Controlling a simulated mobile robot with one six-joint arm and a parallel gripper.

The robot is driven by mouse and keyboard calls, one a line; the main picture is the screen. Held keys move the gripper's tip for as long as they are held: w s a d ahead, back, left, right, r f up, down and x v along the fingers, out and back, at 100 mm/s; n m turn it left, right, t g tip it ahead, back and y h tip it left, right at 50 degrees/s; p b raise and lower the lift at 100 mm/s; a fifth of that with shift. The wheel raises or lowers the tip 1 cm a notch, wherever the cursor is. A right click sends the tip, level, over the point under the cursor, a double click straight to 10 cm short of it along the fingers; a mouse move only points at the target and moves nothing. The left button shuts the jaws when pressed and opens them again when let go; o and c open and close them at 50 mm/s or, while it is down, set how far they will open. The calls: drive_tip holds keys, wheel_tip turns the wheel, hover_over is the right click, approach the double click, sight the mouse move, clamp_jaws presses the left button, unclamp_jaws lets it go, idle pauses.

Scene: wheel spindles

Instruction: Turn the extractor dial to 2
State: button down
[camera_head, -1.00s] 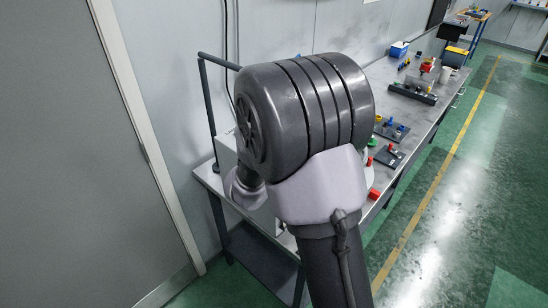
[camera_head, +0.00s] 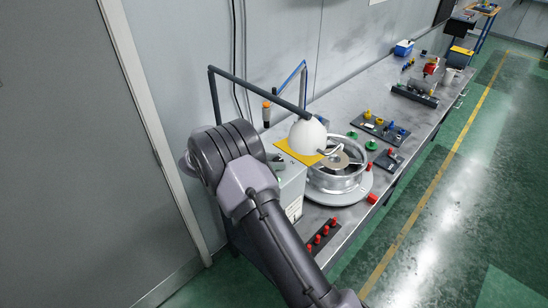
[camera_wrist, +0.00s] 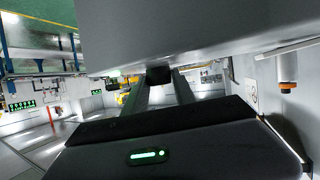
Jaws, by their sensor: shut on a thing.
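The dial shows as a small dark knob (camera_wrist: 158,74) against a large light grey housing (camera_wrist: 200,35) in the wrist view. My gripper (camera_wrist: 159,84) reaches to it, with one finger on each side, shut on the knob. The dial's markings and pointer are not visible, so I cannot tell its setting. In the head view the light grey box (camera_head: 291,184) stands at the near end of the bench, right of my arm. A white extractor hood (camera_head: 307,136) with a yellow plate (camera_head: 297,152) hangs from a dark pipe above the box.
A silver wheel (camera_head: 338,172) lies on a round base just right of the box. A strip of red pegs (camera_head: 320,236) lies at the bench's near edge. Parts trays (camera_head: 380,127) sit farther back. A wall stands left of my arm; the green floor at right is clear.

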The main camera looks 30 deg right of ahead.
drive_tip(key=shift+w+m+g, duration=0.15)
drive_tip(key=shift+m+g, duration=1.05)
drive_tip(key=shift+g, duration=0.2)
drive_tip(key=shift+d+r+g, duration=0.1)
drive_tip(key=shift+g, duration=0.2)
drive_tip(key=c, duration=1)
unclamp_jaws()
drive_tip(key=shift+d, duration=0.1)
drive_tip(key=shift+c, duration=0.2)
